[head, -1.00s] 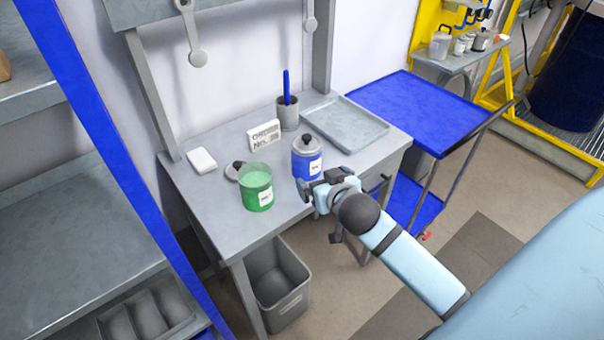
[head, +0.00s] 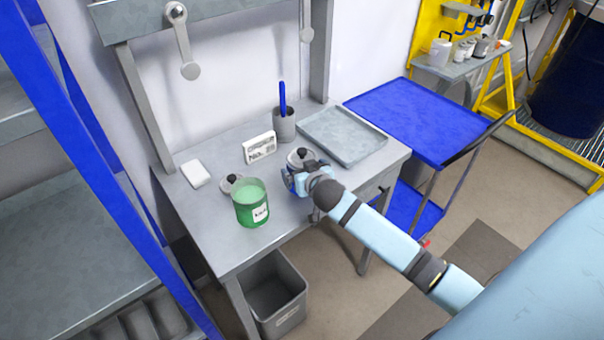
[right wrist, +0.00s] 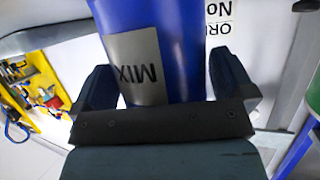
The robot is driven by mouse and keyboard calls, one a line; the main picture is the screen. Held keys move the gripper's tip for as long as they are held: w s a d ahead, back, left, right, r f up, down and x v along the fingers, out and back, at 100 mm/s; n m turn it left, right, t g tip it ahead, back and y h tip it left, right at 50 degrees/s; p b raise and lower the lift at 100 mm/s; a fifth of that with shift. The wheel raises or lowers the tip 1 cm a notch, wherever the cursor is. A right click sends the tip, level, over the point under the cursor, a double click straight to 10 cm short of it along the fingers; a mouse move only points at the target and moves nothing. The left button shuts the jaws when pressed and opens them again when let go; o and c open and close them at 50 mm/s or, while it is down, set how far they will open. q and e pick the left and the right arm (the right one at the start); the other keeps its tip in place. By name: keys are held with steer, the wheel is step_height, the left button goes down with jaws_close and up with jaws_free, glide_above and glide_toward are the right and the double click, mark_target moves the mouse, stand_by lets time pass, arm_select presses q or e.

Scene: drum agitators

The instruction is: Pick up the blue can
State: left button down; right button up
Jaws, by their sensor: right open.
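The blue can (head: 289,184) stands on the grey table and has a grey lid with a black knob. My right gripper (head: 299,180) is at the can in the head view and hides much of its body. In the right wrist view the can (right wrist: 185,40), with a grey label reading MIX, is between the two open fingers of the right gripper (right wrist: 165,90). I cannot tell whether either finger touches it. My left gripper is in neither view.
A green open can (head: 251,204) stands left of the blue can, with a loose lid (head: 231,183) behind it. A sign block (head: 260,147), a pen cup (head: 284,126) and a grey tray (head: 343,138) stand behind. A grey bin (head: 275,295) is below the table.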

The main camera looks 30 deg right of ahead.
steer(key=shift+r, duration=0.1)
steer(key=c, duration=0.9)
steer(key=shift+c, duration=0.2)
